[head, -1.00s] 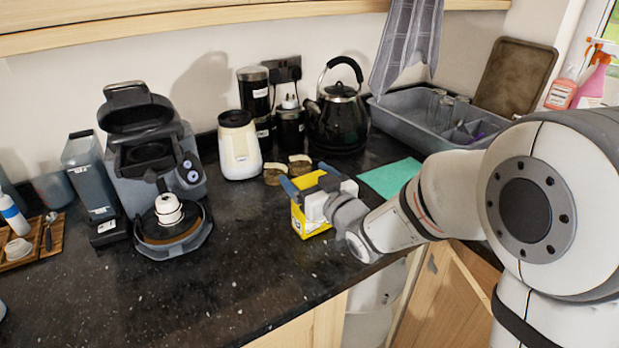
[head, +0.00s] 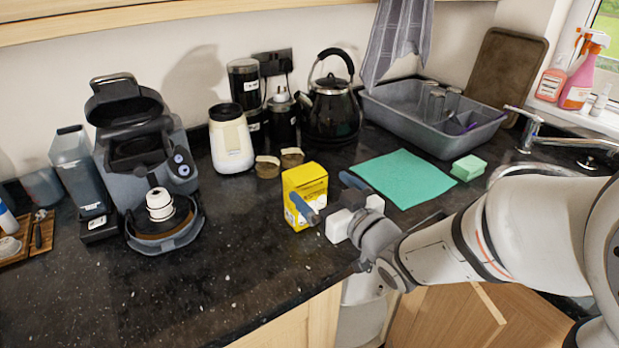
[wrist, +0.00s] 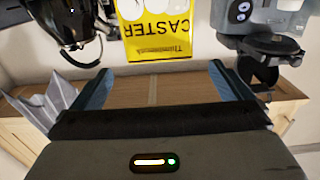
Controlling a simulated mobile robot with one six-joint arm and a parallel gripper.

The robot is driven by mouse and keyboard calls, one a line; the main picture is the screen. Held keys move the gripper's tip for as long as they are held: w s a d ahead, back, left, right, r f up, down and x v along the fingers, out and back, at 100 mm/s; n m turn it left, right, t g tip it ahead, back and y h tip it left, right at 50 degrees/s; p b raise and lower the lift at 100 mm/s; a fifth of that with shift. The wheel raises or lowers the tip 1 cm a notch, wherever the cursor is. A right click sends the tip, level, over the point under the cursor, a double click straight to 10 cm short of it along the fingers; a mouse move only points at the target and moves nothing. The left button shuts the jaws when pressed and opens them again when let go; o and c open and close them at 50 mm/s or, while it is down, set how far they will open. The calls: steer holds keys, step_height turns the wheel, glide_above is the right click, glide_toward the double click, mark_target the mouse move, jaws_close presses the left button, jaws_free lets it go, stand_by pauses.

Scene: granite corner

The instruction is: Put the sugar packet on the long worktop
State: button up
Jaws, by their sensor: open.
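The sugar packet is a yellow box (head: 305,193) standing upright on the black speckled worktop (head: 250,265), near its front edge, in the head view. It also shows in the wrist view, upside down with the word "CASTER" (wrist: 155,32), beyond the fingertips. My gripper (head: 328,195) is open, with two blue fingers, just right of the packet. One fingertip overlaps the packet's lower right side in the head view; I cannot tell whether it touches. Nothing is held between the fingers in the wrist view (wrist: 158,88).
Two small jars (head: 280,164) and a cream canister (head: 231,140) stand behind the packet. A coffee machine (head: 145,150) is at left, a kettle (head: 332,108) behind, a green cloth (head: 405,178) at right. Worktop left of the packet is clear.

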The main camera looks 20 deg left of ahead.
steer(key=shift+b+v, duration=1)
steer(key=shift+v, duration=0.4)
steer(key=w+d+f+m+h, duration=0.1)
steer(key=d+h, duration=0.1)
steer(key=d, duration=0.1)
steer(key=w+d+f+m+h, duration=0.1)
steer(key=d+h, duration=0.1)
steer(key=d, duration=0.1)
steer(key=w+d+f+m+t+h, duration=0.1)
steer(key=d+h, duration=0.2)
steer(key=shift+w+d+f+m, duration=0.1)
steer(key=shift+w+f+m, duration=0.1)
steer(key=shift+w+m, duration=0.15)
steer(key=s+d+f+m+g+h, duration=0.3)
steer(key=s+d+h, duration=0.1)
steer(key=d, duration=0.3)
steer(key=s+d+f+m+g+h, duration=0.25)
steer(key=s+d, duration=0.25)
steer(key=d, duration=0.3)
steer(key=s+d+g, duration=0.1)
steer(key=s+g, duration=0.4)
steer(key=s, duration=0.2)
steer(key=shift+s+f+m, duration=0.35)
steer(key=shift+s+m, duration=0.05)
